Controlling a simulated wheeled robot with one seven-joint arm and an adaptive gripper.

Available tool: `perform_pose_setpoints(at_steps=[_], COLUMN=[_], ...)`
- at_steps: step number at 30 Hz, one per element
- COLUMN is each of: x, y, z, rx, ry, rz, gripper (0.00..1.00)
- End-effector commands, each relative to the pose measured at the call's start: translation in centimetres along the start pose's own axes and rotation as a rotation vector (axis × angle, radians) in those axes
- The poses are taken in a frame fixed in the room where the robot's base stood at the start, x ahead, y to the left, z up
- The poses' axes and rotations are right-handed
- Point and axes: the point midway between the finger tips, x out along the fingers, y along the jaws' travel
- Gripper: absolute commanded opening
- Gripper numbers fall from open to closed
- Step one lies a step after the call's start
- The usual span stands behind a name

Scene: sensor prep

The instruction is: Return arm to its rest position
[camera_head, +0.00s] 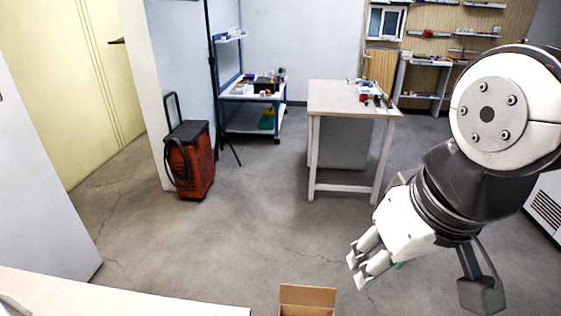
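My arm enters from the right in the head view, bent downward over the floor. My gripper (362,267) is at its lower left end, with pale fingers pointing down and left. The finger parts look close together, but the angle does not show whether they are open or shut. A small teal patch shows just behind the fingers; I cannot tell what it is. No object is clearly seen in the grip.
An open cardboard box (307,296) stands at the bottom edge, left of my gripper. A pale tabletop (110,297) fills the lower left. A white workbench (350,97), a blue-framed cart (250,108) and an orange wheeled case (190,160) stand farther back. The middle floor is clear.

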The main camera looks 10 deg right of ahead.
Motion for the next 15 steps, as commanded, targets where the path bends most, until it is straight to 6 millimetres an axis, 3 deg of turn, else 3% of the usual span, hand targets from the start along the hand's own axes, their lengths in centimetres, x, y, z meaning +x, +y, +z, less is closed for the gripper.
perform_pose_setpoints(at_steps=[10,15], x=[-0.2,-1.9], y=[0.1,0.1], z=[0.2,-0.2], rx=[0.015,0.012], ry=[0.004,0.031], rz=[-0.002,0.001], gripper=[0.39,0.39])
